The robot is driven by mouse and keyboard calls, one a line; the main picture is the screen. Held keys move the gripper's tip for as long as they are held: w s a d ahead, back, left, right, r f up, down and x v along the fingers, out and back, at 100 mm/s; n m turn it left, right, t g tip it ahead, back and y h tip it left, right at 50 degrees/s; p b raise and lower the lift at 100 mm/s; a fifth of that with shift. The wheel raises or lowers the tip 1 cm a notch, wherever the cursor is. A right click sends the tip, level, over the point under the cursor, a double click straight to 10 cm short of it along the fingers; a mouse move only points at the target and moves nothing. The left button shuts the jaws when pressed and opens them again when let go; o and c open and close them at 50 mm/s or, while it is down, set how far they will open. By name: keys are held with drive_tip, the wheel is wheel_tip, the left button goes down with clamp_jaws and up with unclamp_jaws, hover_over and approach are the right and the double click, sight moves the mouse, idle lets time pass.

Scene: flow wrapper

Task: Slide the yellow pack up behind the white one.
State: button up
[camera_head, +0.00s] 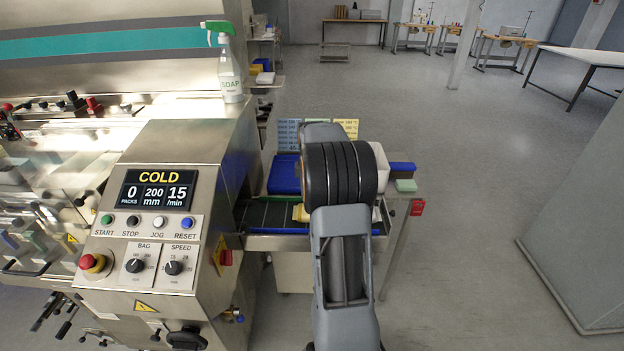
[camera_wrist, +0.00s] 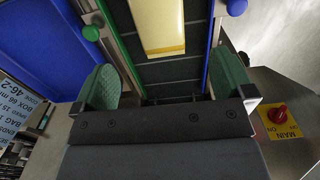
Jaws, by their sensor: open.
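The yellow pack (camera_head: 300,212) lies on the dark conveyor belt (camera_head: 265,214), partly hidden by my arm in the head view. In the wrist view the yellow pack (camera_wrist: 158,24) lies lengthwise on the belt at the top, its far end out of frame. My gripper (camera_wrist: 167,82) is open and empty over the belt, its two green-padded fingers apart and short of the pack's near end. The gripper is hidden behind my arm in the head view. I cannot make out the white pack for certain; a small white patch (camera_head: 376,214) shows just right of my arm.
Guide rails flank the belt, with a green one (camera_wrist: 122,50) on the left in the wrist view. A blue bin (camera_head: 284,175) stands behind the belt. A red main switch (camera_wrist: 277,114) sits beside the belt's end. The wrapper's control panel (camera_head: 150,215) stands left.

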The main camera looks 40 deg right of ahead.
drive_tip(key=shift+r, duration=1.9)
drive_tip(key=f+m, duration=0.1)
drive_tip(key=m, duration=0.1)
drive_tip(key=s+a+f+m, duration=0.1)
drive_tip(key=m, duration=0.1)
drive_tip(key=s+a+f+m, duration=0.1)
drive_tip(key=m, duration=0.1)
drive_tip(key=s+a+r+m+t, duration=0.1)
drive_tip(key=s+a+r+m, duration=0.1)
drive_tip(key=s+a, duration=0.5)
drive_tip(key=s+a+r+m+t, duration=0.1)
drive_tip(key=s+a, duration=0.6)
drive_tip(key=a, duration=1.1)
drive_tip(key=shift+s+a+r+m+t, duration=0.25)
drive_tip(key=shift+r+m+t, duration=0.2)
drive_tip(key=shift+t, duration=0.35)
